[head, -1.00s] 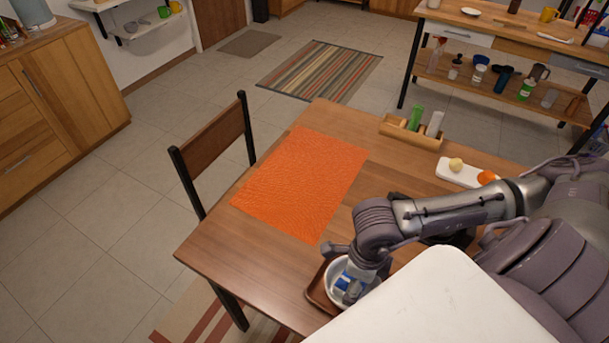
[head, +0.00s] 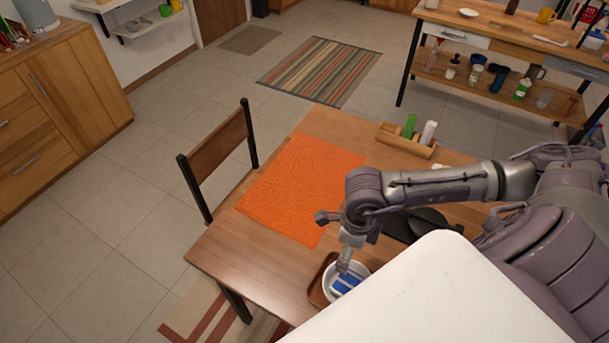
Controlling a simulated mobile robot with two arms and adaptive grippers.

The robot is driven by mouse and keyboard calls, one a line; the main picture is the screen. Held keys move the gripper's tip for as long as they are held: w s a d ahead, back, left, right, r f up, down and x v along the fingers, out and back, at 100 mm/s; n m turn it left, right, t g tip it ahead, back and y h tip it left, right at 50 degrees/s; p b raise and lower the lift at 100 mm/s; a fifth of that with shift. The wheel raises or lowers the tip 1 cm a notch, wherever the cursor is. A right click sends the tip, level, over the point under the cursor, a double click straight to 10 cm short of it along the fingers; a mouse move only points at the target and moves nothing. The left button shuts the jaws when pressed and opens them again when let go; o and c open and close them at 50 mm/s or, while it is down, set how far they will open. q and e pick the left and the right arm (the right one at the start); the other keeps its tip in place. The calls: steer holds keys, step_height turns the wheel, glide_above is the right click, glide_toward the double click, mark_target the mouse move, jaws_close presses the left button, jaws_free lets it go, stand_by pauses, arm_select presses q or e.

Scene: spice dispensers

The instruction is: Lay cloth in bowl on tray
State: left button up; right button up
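A blue and white cloth (head: 346,284) lies inside a white bowl (head: 326,284). The bowl stands on a brown tray (head: 316,293) at the near edge of the wooden table. The lower right of bowl and tray is hidden by a white surface in front. My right gripper (head: 343,268) points down over the bowl's back rim, just above the cloth in the picture. I cannot tell whether it touches the cloth, and its finger opening is too small to make out. My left gripper is not in view.
An orange mat (head: 300,188) lies flat on the table (head: 250,262). A wooden rack (head: 404,146) with green and white dispensers stands at the back. A dark round thing (head: 428,219) is partly behind my arm. A chair (head: 218,150) stands at the left edge.

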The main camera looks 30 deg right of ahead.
steer(key=w+d+f+b, duration=0.1)
steer(key=w+d+b, duration=0.3)
steer(key=w, duration=0.7)
steer(key=w+d+f+b, duration=0.2)
steer(key=w+d+b, duration=0.2)
steer(key=w, duration=0.8)
steer(key=shift+w+d, duration=0.15)
steer(key=shift+d, duration=0.85)
steer(key=shift+f, duration=0.1)
